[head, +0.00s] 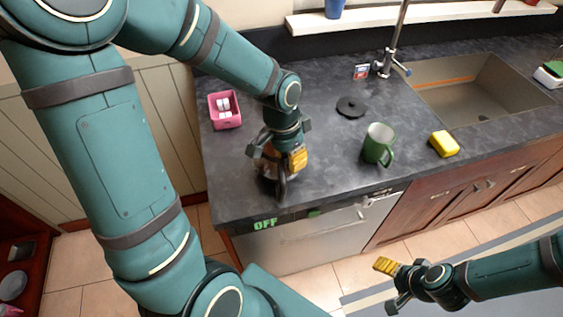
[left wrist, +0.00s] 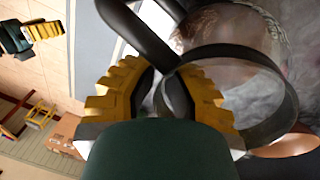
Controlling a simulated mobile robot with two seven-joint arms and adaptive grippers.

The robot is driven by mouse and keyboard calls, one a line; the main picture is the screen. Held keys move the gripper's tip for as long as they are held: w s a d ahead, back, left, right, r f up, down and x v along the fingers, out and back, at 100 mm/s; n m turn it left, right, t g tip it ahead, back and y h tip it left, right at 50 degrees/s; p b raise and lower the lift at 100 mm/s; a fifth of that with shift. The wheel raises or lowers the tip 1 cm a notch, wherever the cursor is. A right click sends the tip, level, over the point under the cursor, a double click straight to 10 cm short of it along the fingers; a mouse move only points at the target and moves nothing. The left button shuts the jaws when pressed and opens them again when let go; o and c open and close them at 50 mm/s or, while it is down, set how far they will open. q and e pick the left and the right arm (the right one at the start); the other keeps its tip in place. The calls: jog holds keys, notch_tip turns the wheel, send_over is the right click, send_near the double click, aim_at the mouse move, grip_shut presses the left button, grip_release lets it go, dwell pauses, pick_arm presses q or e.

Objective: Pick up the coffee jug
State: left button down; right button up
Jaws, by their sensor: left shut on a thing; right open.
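The coffee jug (head: 267,171) is on the dark counter near its left front, mostly hidden under my left gripper (head: 279,158). In the left wrist view its glass body (left wrist: 235,40) with a dark band and black handle is close up. My left gripper, also in the left wrist view (left wrist: 160,85), is shut on the jug at its handle side. I cannot tell whether the jug touches the counter. My right gripper (head: 388,284) is open and empty, low in front of the counter and right of the dishwasher.
A pink box (head: 225,118) with white items stands behind the jug. A black lid (head: 351,107), green mug (head: 378,145) and yellow sponge (head: 444,144) lie to the right, before the sink (head: 470,88). A dishwasher (head: 300,243) is below the counter.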

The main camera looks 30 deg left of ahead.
dwell(0.5)
pick_arm(q)
notch_tip(320, 180, up, 10)
jog(key=p, duration=0.1)
jog(key=shift+p, duration=0.35)
pick_arm(e)
jog(key=shift+w+r, duration=0.1)
jog(key=shift+r, duration=0.85)
pick_arm(q)
jog(key=shift+w+d+r, duration=0.1)
jog(key=shift+w, duration=0.05)
